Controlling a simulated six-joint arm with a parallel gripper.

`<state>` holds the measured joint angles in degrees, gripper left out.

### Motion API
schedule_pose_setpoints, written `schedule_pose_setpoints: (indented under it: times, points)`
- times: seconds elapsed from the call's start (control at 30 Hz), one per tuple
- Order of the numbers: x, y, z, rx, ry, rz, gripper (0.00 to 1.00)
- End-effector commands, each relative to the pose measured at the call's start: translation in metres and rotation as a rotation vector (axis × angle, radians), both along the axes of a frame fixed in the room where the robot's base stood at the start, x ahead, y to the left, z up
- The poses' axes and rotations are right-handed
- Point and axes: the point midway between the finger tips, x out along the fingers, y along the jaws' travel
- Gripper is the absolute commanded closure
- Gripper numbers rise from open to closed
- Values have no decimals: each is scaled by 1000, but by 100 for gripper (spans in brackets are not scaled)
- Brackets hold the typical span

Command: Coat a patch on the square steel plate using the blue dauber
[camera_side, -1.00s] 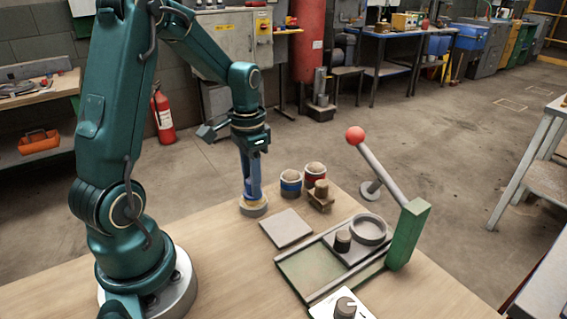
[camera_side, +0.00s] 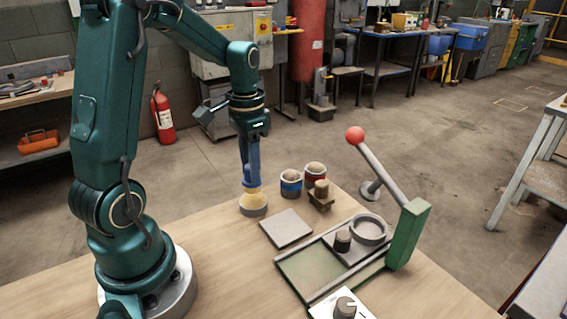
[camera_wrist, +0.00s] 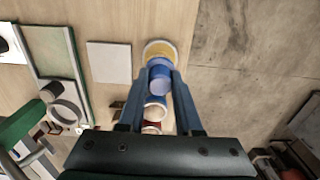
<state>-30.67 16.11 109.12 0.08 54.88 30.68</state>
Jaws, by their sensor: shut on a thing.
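My gripper (camera_side: 251,178) is shut on the blue dauber (camera_wrist: 160,77), which stands roughly upright between the fingertips in the wrist view. I cannot tell whether the two still touch. The dish's rim also shows in the wrist view (camera_wrist: 146,47). The square steel plate (camera_side: 286,229) lies flat on the table to the right of the dish, bare and light grey. It also shows in the wrist view (camera_wrist: 109,62), apart from the gripper.
A blue-banded pot (camera_side: 291,184) and a red-banded pot (camera_side: 315,174) stand behind the plate, near a small wooden-based brush or stamp (camera_side: 321,195). A green press (camera_side: 408,235) with a red-knobbed lever stands at the right. A white dial box (camera_side: 343,307) sits in front.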

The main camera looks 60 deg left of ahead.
Motion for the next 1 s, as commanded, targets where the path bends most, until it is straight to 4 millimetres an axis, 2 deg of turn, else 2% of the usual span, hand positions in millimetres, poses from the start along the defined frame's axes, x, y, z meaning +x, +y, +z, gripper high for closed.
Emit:
schedule_pose_setpoints:
  times: [0.43, 1.0]
  points:
    - [0, 0, 33, 1, -2, 0, 100]
    - [0, 0, 36, 1, -1, 0, 100]
